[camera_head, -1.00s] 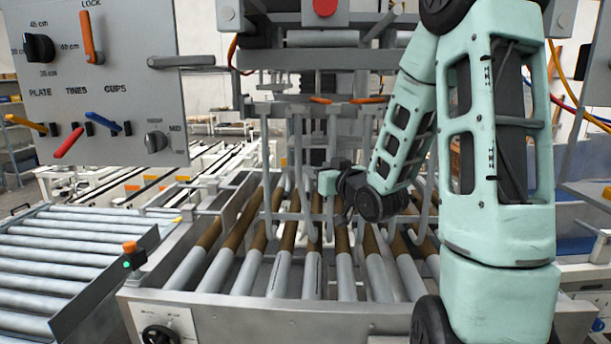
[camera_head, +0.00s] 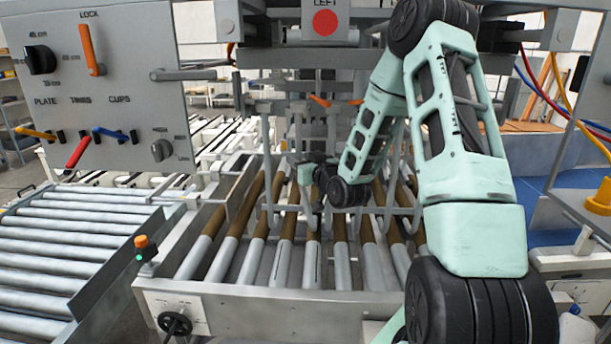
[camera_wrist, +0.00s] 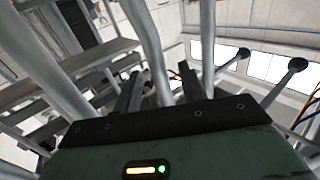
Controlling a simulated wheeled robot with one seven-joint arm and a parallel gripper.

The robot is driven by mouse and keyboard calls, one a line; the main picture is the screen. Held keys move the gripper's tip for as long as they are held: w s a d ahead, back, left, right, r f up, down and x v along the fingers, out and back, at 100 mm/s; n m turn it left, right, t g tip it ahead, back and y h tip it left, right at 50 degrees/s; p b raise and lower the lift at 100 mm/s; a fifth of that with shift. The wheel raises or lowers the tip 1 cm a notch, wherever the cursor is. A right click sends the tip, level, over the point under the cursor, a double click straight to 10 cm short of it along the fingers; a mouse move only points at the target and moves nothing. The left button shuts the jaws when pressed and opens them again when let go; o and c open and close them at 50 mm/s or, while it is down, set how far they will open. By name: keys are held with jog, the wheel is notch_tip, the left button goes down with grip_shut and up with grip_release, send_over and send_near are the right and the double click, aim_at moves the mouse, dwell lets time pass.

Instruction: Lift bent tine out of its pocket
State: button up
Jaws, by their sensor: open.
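A row of grey tines (camera_head: 265,165) hangs above the rollers in the head view, with hooked lower ends. Two orange latches (camera_head: 320,101) sit at the top of the row. My gripper (camera_wrist: 158,92) is open in the wrist view, with one dark finger on each side of a grey tine (camera_wrist: 146,40). I cannot tell whether the fingers touch it. In the head view my gripper (camera_head: 306,174) is small and dark among the tines, its fingertips hard to make out. I cannot tell which tine is bent, and the pockets are not clear.
Brown and grey rollers (camera_head: 283,262) lie below the tines, behind a metal front rail (camera_head: 290,312). A control panel (camera_head: 95,90) with levers stands at the left. Another grey tine (camera_wrist: 48,65) runs close on the left in the wrist view.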

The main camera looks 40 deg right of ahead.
jog(key=shift+x, duration=1.05)
grip_shut()
jog(key=shift+r, duration=0.1)
dwell(0.5)
